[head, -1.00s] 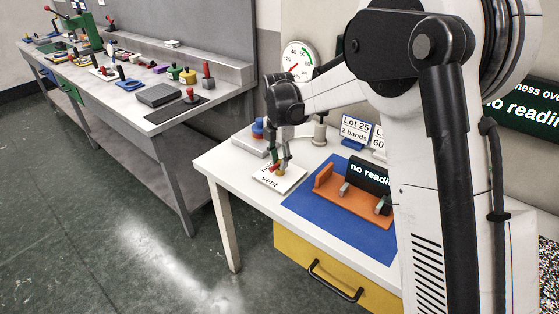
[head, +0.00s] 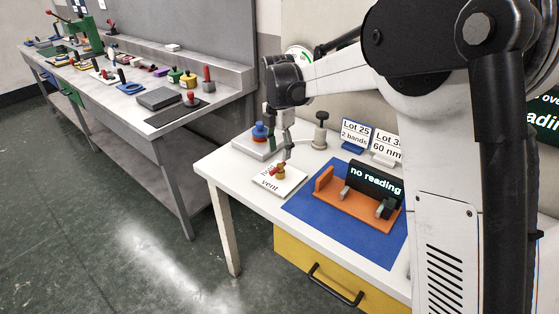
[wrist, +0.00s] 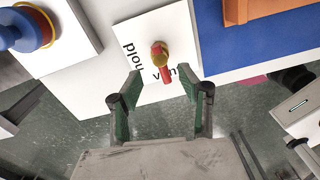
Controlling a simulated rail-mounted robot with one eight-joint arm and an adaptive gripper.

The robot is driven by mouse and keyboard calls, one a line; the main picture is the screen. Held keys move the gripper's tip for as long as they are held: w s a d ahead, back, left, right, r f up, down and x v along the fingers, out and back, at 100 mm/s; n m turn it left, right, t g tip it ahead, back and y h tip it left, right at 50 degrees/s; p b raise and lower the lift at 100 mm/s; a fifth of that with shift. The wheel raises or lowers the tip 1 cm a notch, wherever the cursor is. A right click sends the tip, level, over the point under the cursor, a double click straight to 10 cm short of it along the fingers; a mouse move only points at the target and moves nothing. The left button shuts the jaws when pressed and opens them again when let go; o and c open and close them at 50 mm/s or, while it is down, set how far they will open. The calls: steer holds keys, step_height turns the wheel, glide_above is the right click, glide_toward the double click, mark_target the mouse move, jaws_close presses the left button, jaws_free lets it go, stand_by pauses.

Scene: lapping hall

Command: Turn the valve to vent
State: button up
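The valve (wrist: 159,52) has a brass-coloured body and a red handle, and sits on a white plate (wrist: 150,85) lettered "hold" and "vent". In the wrist view the red handle points down the picture and covers part of the word "vent". The valve also shows in the head view (head: 281,171), where its handle is small and partly hard to read. My gripper (wrist: 161,84) is open and empty. Its two green-padded fingers are apart on either side below the handle in the wrist view. In the head view my gripper (head: 286,152) hangs just above the valve, not touching it.
A blue knob with a red base (wrist: 28,28) stands on a plate beside the valve plate. A blue mat (head: 350,236) bears an orange cradle (head: 340,208) with a "no reading" display (head: 376,179).

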mark_target(280, 165)
step_height(280, 165, up, 6)
steer(key=shift+r, duration=0.25)
steer(key=s+d+r+m+t, duration=0.2)
steer(key=s+d+r+m, duration=0.2)
steer(key=s+d+m, duration=0.3)
steer(key=s+d+r+m+t, duration=0.2)
steer(key=s+d+r+m, duration=0.3)
steer(key=s, duration=0.4)
steer(key=s+d+f+m+t, duration=0.1)
steer(key=s+d+f+m, duration=0.3)
steer(key=s+m, duration=0.3)
steer(key=s+d+f+m+t, duration=0.2)
steer(key=s+d+f+m, duration=0.2)
steer(key=s+m, duration=0.3)
steer(key=s, duration=0.3)
steer(key=shift+s+d+m, duration=0.2)
steer(key=shift+s+m, duration=0.05)
steer(key=shift+m, duration=0.15)
